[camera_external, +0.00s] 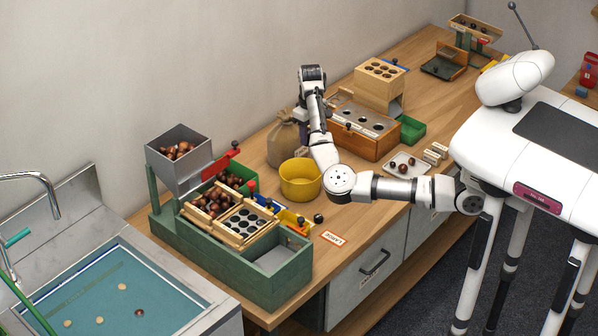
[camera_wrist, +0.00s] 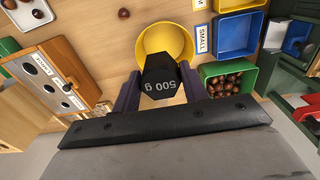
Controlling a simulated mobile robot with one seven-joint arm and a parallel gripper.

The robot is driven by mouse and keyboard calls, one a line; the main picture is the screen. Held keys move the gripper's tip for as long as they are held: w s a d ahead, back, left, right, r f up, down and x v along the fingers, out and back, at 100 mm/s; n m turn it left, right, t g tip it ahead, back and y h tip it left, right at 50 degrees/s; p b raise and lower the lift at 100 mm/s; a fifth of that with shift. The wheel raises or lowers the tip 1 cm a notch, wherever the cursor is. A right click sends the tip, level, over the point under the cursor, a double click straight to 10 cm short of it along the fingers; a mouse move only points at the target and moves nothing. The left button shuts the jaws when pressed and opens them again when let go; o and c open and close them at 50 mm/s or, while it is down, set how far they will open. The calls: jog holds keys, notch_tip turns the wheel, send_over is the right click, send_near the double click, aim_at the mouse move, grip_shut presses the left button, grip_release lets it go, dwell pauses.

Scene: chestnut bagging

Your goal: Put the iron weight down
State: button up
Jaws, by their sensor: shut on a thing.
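The iron weight (camera_wrist: 160,76) is a black faceted block marked "500 g". In the wrist view my gripper (camera_wrist: 160,88) is shut on it, with one dark finger on each side. The weight overlaps the yellow bowl (camera_wrist: 172,29) in that view, and its height above the table cannot be told. In the external view the yellow bowl (camera_external: 300,183) stands on the wooden table in front of a burlap sack (camera_external: 284,145).
A green sorting stand (camera_external: 236,262) with chestnuts is left of the bowl. A wooden box with round holes (camera_external: 361,143) is to the right, near a white tray (camera_external: 390,168). A sink (camera_external: 100,290) is at far left.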

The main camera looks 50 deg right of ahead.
jog(key=shift+w+a+f, duration=0.1)
jog(key=shift+w+f, duration=0.1)
jog(key=shift+f, duration=0.05)
notch_tip(320, 180, down, 20)
jog(key=shift+r+p, duration=0.25)
jog(key=shift+p, duration=0.5)
jog(key=shift+f, duration=0.1)
jog(key=o, duration=1)
jog(key=shift+f, duration=0.1)
jog(key=shift+o, duration=0.3)
